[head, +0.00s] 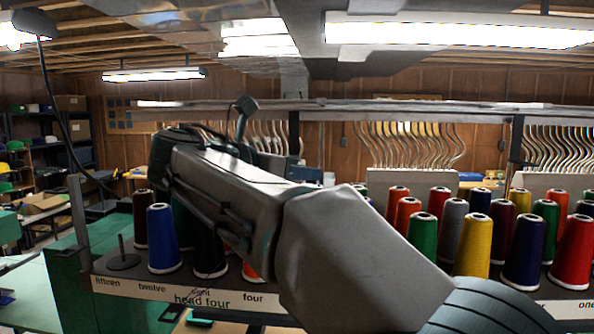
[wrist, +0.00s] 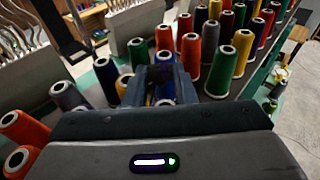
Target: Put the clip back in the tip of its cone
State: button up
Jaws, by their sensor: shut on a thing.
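Thread cones stand upright in rows on a labelled rack (head: 228,300). Orange (wrist: 190,55) and green (wrist: 138,52) cones stand to either side. In the head view, my arm hides the gripper and part of the rack. I cannot tell which cone the clip belongs to.
A bare peg with a round dark base (head: 123,258) is at the rack's left front, beside a blue cone (head: 162,240). Cones crowd the right side, including a yellow one (head: 473,247). A metal rail (head: 350,112) runs above, with curved hooks (head: 412,143) behind.

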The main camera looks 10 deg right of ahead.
jog(key=shift+f+b, duration=2.55)
jog(key=shift+f, duration=0.25)
jog(key=shift+s+p, duration=0.1)
jog(key=shift+p, duration=0.3)
jog(key=shift+f, duration=0.3)
jog(key=o, duration=1)
